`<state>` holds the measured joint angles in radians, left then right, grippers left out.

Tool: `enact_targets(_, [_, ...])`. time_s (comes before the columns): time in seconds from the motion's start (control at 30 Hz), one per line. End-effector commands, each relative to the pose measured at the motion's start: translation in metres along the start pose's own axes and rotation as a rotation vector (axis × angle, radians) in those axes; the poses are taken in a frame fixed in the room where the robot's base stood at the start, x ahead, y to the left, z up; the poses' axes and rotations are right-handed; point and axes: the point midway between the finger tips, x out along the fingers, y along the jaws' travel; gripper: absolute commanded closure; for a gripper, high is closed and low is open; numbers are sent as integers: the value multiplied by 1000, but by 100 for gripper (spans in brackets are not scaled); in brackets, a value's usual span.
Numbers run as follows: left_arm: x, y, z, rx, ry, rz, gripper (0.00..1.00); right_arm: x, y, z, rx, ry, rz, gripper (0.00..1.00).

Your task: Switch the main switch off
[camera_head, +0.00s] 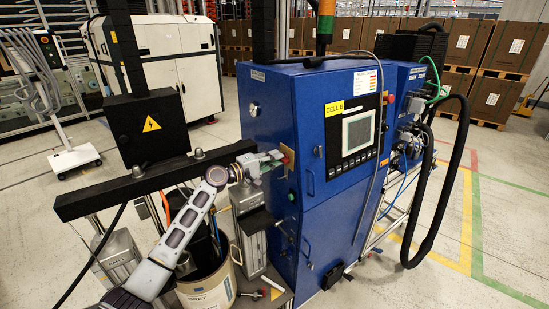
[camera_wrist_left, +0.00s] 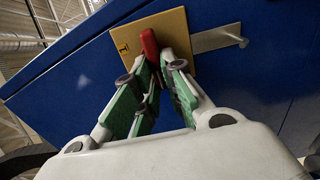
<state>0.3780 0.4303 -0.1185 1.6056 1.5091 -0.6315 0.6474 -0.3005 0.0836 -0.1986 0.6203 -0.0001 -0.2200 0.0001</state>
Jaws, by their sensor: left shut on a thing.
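The main switch (camera_wrist_left: 149,45) is a red handle on a yellow plate (camera_wrist_left: 178,27) on the blue cabinet's side, in the left wrist view. In the head view the yellow plate (camera_head: 287,157) shows as a small patch at the cabinet's left face. My left gripper (camera_wrist_left: 158,68) has its green-padded fingers closed around the red handle. In the head view the left gripper (camera_head: 276,160) reaches the cabinet side from the left and hides most of the switch. The handle looks near upright in the tilted wrist picture. My right gripper is not in view.
The blue cabinet (camera_head: 262,119) carries a panel with a screen (camera_head: 358,131). A black beam (camera_head: 100,196) and a black box (camera_head: 146,127) stand close to my left arm. A bucket (camera_head: 207,287) stands below it. A metal latch (camera_wrist_left: 218,38) sits beside the yellow plate.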

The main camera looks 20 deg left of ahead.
Motion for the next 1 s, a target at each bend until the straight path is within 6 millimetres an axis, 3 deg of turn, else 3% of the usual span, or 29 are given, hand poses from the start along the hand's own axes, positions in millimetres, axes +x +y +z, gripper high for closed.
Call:
enact_targets(0.27, [0,-1,-1,-7,2,0,100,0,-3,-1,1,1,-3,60])
enact_targets(0.3, [0,-1,-1,-7,1,0,87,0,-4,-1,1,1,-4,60])
enact_targets(0.47, [0,-1,-1,-5,1,0,67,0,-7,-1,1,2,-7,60])
enact_targets(1.0, [-6,-1,0,-3,1,0,67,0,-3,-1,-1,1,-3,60])
